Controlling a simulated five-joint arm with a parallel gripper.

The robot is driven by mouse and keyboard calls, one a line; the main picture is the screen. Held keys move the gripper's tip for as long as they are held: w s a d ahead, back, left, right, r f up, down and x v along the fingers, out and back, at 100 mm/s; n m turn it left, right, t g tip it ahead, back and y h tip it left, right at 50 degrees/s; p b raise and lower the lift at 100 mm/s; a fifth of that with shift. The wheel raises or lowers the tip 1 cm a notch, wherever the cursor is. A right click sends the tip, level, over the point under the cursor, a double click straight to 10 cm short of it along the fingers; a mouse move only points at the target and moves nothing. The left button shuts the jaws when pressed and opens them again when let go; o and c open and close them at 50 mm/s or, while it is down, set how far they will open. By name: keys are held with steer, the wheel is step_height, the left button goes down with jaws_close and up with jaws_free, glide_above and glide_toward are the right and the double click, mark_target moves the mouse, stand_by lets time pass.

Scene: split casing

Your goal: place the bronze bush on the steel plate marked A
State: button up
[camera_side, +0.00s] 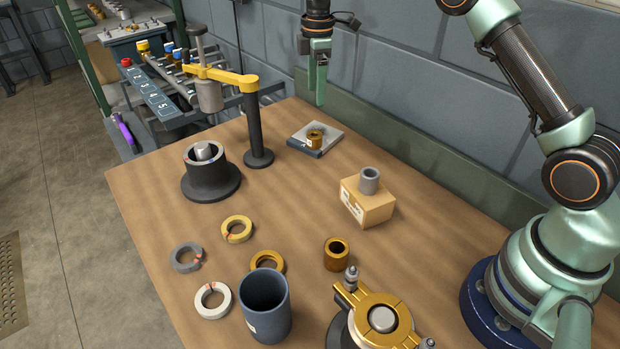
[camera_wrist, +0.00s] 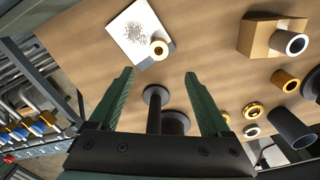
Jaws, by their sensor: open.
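A bronze bush (camera_side: 315,137) stands on the pale steel plate (camera_side: 298,137) toward the back of the bench; any letter on the plate is too small to read. In the wrist view this bush (camera_wrist: 159,48) sits near the plate's (camera_wrist: 128,32) lower right edge, ahead of the fingertips. A second bronze bush (camera_side: 336,255) stands alone on the bench near the front; it also shows in the wrist view (camera_wrist: 286,80). My gripper (camera_side: 320,98) is raised above the back of the bench, apart from both bushes. Its green jaws (camera_wrist: 162,72) are open with nothing held between them.
A grey bush (camera_side: 369,180) stands on a cardboard-coloured block (camera_side: 366,206). A black post with a yellow arm (camera_side: 258,130) stands left of the plate. Several rings, a blue cup (camera_side: 266,310) and a brass-topped fixture (camera_side: 380,315) occupy the front.

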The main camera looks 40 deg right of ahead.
steer(key=s+a+r+m+t, duration=0.25)
steer(key=s+r+m, duration=0.45)
steer(key=s+r, duration=0.6)
steer(key=s+f+m+t, duration=0.3)
steer(key=s+m, duration=0.3)
steer(key=s, duration=0.8)
steer(key=shift+f, duration=0.35)
